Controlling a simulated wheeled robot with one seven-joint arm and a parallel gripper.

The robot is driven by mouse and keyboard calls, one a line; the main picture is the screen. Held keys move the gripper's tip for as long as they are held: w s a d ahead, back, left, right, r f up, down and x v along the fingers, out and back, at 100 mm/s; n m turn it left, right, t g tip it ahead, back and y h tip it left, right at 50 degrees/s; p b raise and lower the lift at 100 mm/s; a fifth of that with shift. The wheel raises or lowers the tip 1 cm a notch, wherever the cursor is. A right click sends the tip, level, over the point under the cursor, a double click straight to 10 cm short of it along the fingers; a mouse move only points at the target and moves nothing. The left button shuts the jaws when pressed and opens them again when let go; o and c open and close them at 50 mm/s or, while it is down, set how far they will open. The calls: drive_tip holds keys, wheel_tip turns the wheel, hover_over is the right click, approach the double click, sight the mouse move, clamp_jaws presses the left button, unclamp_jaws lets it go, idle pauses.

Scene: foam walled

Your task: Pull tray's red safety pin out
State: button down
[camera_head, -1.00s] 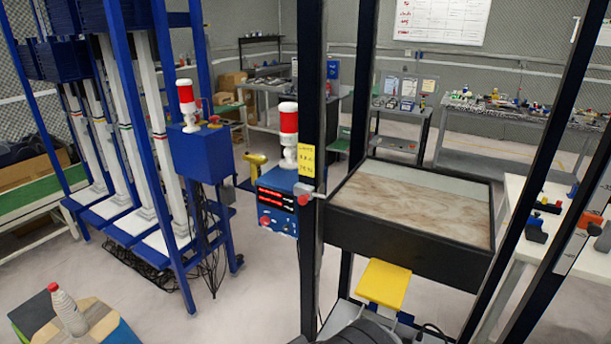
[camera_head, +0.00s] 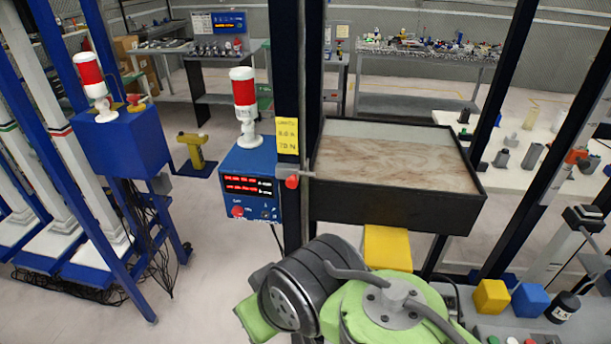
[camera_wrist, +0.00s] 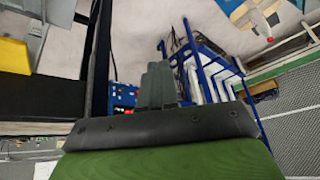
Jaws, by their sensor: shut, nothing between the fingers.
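The tray (camera_head: 395,207) is a black-walled box with a brown marbled surface, held between dark upright posts. The red safety pin (camera_head: 292,182) shows its red end at the tray's left post, just below a yellow label. A grey metal piece joins it to the post. My green and grey arm is at the bottom of the head view, below the tray; my fingertips cannot be made out there. In the wrist view my gripper (camera_wrist: 158,85) has its grey fingers together, with nothing visible between them. I cannot make out the pin in the wrist view.
A blue control box (camera_head: 250,185) with red displays and a red-white beacon (camera_head: 245,105) stands left of the post. A yellow block (camera_head: 387,248) is under the tray. A bench with yellow and blue cubes (camera_head: 491,297) is at lower right.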

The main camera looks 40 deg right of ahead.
drive_tip(key=w+d+r+m+p, duration=0.4)
drive_tip(key=w+d+r+m, duration=0.15)
drive_tip(key=d+r, duration=0.2)
drive_tip(key=d+r+m+t+h+p, duration=0.1)
drive_tip(key=d+r+m+p, duration=0.15)
drive_tip(key=d, duration=0.55)
drive_tip(key=d+r+m+p, duration=0.2)
drive_tip(key=d+r+m, duration=0.1)
drive_tip(key=d, duration=0.4)
drive_tip(key=w+a+r+b+x, duration=0.1)
drive_tip(key=w+x, duration=0.1)
drive_tip(key=x, duration=1)
drive_tip(key=shift+w+a+b, duration=0.3)
drive_tip(key=shift+a, duration=0.1)
